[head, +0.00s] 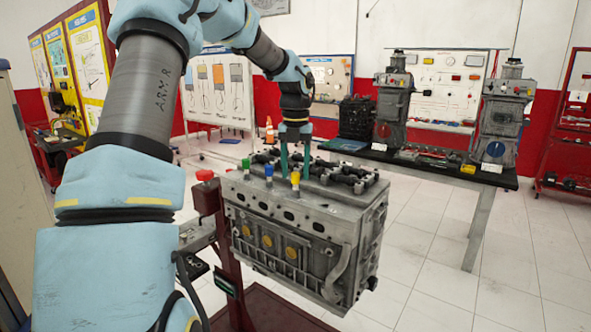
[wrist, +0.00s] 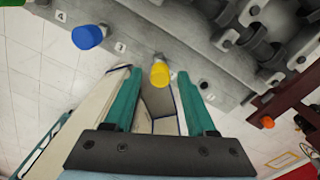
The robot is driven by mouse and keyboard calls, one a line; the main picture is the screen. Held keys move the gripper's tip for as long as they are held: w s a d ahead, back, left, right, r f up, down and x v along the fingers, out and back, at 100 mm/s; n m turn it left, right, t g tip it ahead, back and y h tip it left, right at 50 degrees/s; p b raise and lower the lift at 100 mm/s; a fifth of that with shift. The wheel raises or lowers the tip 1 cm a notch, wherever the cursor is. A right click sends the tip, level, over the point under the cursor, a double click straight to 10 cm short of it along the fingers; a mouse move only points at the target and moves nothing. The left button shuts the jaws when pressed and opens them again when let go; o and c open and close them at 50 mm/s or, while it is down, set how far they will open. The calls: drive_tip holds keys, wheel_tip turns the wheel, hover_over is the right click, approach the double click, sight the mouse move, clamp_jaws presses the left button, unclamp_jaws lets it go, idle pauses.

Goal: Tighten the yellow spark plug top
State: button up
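The yellow spark plug top (head: 295,178) stands on the near top edge of the grey engine block (head: 290,215). In the wrist view the yellow top (wrist: 159,74) shows between my two teal fingertips, with a gap on each side. My gripper (head: 295,172) points down over the block at the yellow top. Its fingers (wrist: 159,73) are apart and hold nothing. How far the tips are above or around the top is hard to tell.
A blue top (head: 268,171) stands left of the yellow one, and a green top (head: 246,163) farther left. Valve gear (head: 340,175) rises behind them. A red stand with a red button (head: 204,175) is at the block's left. A black table (head: 420,165) with other engines stands behind.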

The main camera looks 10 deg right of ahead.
sight(296, 173)
wheel_tip(296, 173, up, 11)
drive_tip(key=b, duration=0.3)
drive_tip(key=shift+f, duration=0.1)
idle(0.4)
drive_tip(key=s+a+f+m, duration=0.6)
drive_tip(key=s+f+m, duration=0.1)
drive_tip(key=m, duration=0.4)
drive_tip(key=s+a+f+m+t+b, duration=0.1)
drive_tip(key=s+a+f+m, duration=0.6)
drive_tip(key=m, duration=0.4)
drive_tip(key=s+a+f+m+b, duration=0.1)
drive_tip(key=s+a+f+m, duration=0.6)
drive_tip(key=f+m, duration=0.2)
drive_tip(key=shift+s+a+f+m+t, duration=0.1)
drive_tip(key=shift+m+t, duration=0.2)
drive_tip(key=shift+m, duration=0.6)
